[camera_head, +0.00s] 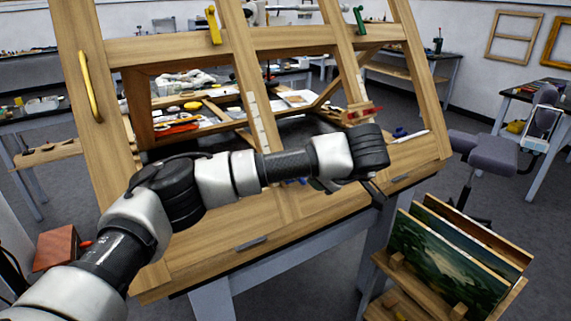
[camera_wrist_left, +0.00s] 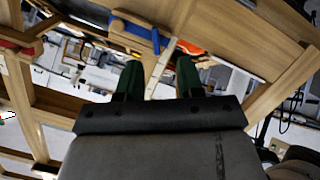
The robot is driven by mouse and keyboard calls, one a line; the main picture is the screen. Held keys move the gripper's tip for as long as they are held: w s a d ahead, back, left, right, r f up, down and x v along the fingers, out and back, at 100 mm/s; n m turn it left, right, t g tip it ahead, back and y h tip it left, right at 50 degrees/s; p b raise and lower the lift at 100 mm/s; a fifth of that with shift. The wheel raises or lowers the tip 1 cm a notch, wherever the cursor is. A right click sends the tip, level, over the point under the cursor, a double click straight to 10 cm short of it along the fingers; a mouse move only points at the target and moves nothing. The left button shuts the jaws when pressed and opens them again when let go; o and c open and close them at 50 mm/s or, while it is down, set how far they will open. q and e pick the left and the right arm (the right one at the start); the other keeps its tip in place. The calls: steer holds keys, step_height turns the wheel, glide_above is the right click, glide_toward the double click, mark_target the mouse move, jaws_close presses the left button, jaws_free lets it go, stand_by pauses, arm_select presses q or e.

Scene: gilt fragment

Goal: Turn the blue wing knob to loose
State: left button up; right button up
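The blue wing knob (camera_wrist_left: 136,31) shows in the left wrist view at the top centre, an elongated blue bar on a wooden block of the easel frame. In the head view my left arm covers most of that area, and only small blue bits show below the forearm. My left gripper (camera_wrist_left: 160,78) has two dark green fingers standing apart with nothing between them. The knob lies beyond the fingertips, apart from them. In the head view the left wrist is over the right part of the wooden easel (camera_head: 290,205), and its fingers are not clearly seen. My right gripper is not in view.
A yellow knob (camera_head: 213,25), a green knob (camera_head: 360,17) and a red knob (camera_head: 362,114) are on the easel frame. A yellow handle (camera_head: 89,87) is at left. A rack of paintings (camera_head: 450,255) stands at lower right, a stool (camera_head: 482,150) behind it.

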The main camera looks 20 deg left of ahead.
arm_select(q)
steer(key=shift+y, duration=0.3)
steer(key=p+x, duration=0.1)
steer(key=x, duration=0.2)
steer(key=r+p+x, duration=0.1)
steer(key=x, duration=0.3)
steer(key=w+a+x, duration=0.1)
steer(key=x, duration=0.3)
steer(key=shift+a+r+p, duration=0.1)
steer(key=shift+r+p, duration=0.1)
steer(key=shift+p, duration=0.2)
steer(key=shift+s, duration=0.1)
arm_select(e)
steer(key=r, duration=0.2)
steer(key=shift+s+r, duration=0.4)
arm_select(q)
jaws_close()
